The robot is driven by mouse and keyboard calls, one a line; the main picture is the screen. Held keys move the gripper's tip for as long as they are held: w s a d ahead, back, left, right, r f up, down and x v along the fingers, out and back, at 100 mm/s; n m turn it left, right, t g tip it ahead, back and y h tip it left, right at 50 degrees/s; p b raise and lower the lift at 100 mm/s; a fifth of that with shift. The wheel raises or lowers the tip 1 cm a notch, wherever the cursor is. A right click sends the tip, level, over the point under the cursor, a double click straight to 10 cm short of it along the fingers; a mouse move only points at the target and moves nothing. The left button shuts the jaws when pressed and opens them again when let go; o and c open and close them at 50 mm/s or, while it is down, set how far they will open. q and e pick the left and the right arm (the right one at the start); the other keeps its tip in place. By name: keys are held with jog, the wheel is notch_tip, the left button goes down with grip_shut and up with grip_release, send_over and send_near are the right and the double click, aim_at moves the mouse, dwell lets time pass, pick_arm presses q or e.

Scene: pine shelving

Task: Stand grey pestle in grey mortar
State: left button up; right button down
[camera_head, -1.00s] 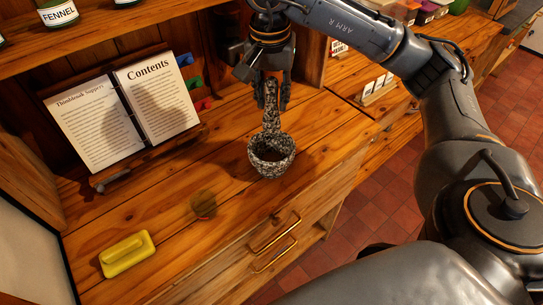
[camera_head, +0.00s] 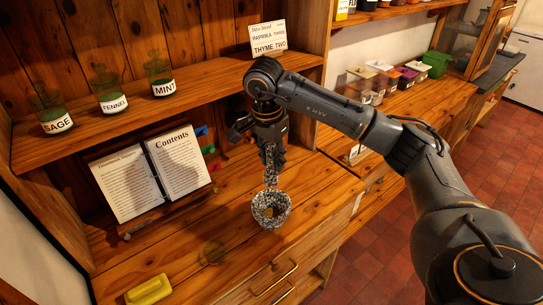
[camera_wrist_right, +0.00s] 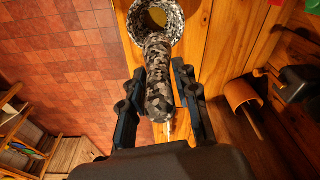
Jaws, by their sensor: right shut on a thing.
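The mortar (camera_head: 284,216) is a speckled grey bowl standing upright on the wooden counter, with a small yellowish patch inside. My right gripper (camera_head: 270,152) is above its back side, shut on the speckled grey pestle (camera_head: 271,172), which hangs roughly upright. In the right wrist view the pestle (camera_wrist_right: 158,75) lies between the fingers of my right gripper (camera_wrist_right: 160,92). Its far end overlaps the near rim of the mortar (camera_wrist_right: 176,45). I cannot tell whether that end touches the rim or is just above it. My left gripper is not in view.
An open book (camera_head: 150,175) on a stand is at the left, with a yellow block (camera_head: 148,290) in front. A shelf above holds green labelled jars (camera_head: 110,95). An orange cup (camera_wrist_right: 243,95) shows in the wrist view.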

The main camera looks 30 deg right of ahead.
aim_at(272, 172)
jog(key=shift+f, duration=0.5)
jog(key=shift+f+b, duration=0.3)
jog(key=shift+b, duration=0.15)
jog(key=shift+f+b, duration=1)
jog(key=shift+f, duration=0.65)
notch_tip(272, 172, down, 3)
jog(key=shift+r+b, duration=0.1)
jog(key=shift+b, duration=0.9)
pick_arm(q)
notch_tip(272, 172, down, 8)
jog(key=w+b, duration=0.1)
jog(key=b, duration=0.2)
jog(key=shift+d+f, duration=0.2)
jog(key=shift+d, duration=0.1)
pick_arm(e)
jog(key=shift+f, duration=2.1)
jog(key=c, duration=0.9)
grip_release()
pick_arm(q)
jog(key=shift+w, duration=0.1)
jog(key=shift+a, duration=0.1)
pick_arm(e)
jog(key=shift+r, duration=0.1)
